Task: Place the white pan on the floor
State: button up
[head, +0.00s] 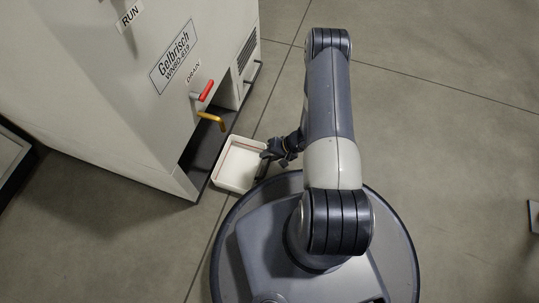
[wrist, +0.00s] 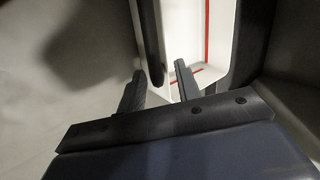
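The white pan (head: 231,171), a shallow square tray with a thin red line inside, is low beside the machine's open lower recess, just below the yellow spout in the head view. I cannot tell whether it rests on the floor. It also shows at the upper right in the wrist view (wrist: 187,35). My gripper (head: 268,155) is at the pan's right side. In the wrist view its fingers (wrist: 160,68) are apart, with a dark bar, seemingly the pan's handle (wrist: 149,40), between them. A gap shows between the bar and the right finger.
The pale machine (head: 130,90) stands at the left, with a red drain handle (head: 206,90) and a yellow spout (head: 211,119) above the pan. Its dark recess (head: 203,155) is open.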

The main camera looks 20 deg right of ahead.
jog(key=p+v, duration=0.4)
jog(key=v, duration=0.8)
